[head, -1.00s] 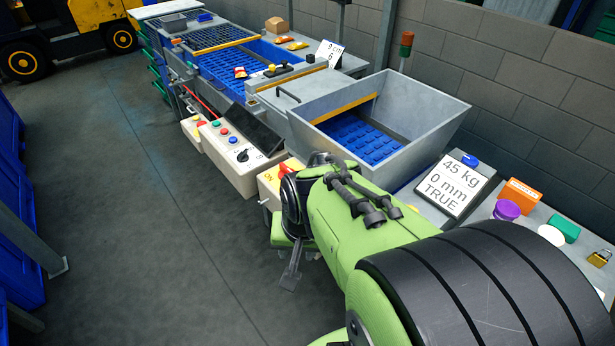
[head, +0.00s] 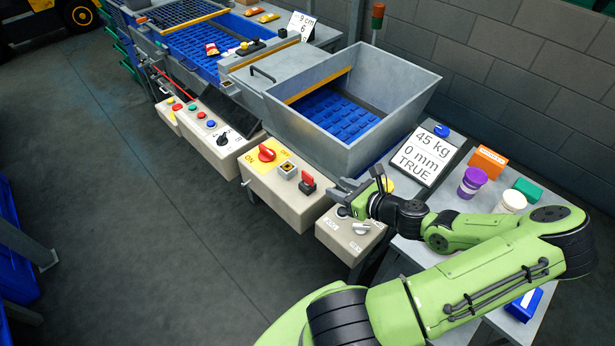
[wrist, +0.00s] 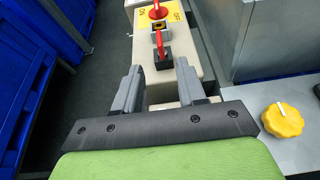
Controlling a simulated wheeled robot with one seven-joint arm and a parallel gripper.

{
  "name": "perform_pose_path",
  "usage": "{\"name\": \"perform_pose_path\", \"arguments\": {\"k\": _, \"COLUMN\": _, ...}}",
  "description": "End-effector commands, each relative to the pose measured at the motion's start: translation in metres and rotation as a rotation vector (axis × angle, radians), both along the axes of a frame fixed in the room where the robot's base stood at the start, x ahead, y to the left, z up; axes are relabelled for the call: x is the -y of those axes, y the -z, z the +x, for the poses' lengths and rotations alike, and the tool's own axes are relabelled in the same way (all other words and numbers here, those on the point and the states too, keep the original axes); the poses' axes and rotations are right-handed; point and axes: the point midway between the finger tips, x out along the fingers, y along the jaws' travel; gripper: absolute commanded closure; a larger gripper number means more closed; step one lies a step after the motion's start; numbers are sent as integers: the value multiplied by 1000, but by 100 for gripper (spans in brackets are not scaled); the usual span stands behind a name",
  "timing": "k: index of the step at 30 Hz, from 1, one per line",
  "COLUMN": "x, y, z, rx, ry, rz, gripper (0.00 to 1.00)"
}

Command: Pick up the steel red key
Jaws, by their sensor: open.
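A red-topped key-like piece (head: 307,181) stands upright in a black base on the beige control box (head: 262,187). In the wrist view this red key (wrist: 158,44) is beyond and between my fingers. My gripper (head: 350,190) is beside the right end of that box, apart from the key. In the wrist view my gripper (wrist: 157,78) is open, with nothing between its fingers. A larger red rotary switch (head: 267,153) on a yellow plate is farther along the box. I cannot tell which red part is steel.
A small beige box with knobs (head: 350,237) is below my gripper. The grey hopper (head: 385,85) rises behind the control box. A yellow knob (wrist: 282,120) is at right in the wrist view. The sign (head: 430,155) and jars stand on the right table.

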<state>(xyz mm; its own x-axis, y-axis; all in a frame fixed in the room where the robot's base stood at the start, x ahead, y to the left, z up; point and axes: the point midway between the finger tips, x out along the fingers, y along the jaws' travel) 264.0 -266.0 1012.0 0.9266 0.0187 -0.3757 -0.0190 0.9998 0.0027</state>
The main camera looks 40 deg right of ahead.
Motion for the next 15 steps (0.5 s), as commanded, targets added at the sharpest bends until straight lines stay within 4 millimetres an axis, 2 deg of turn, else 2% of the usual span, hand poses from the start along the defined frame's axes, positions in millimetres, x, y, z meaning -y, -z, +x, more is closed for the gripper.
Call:
{"name": "perform_pose_path", "arguments": {"k": 9, "x": -5, "y": 32, "z": 73, "rx": -1, "ry": -10, "rz": 1, "gripper": 60}}
{"name": "perform_pose_path", "arguments": {"k": 15, "x": -5, "y": 42, "z": 96, "rx": -4, "ry": -10, "rz": -3, "gripper": 60}}
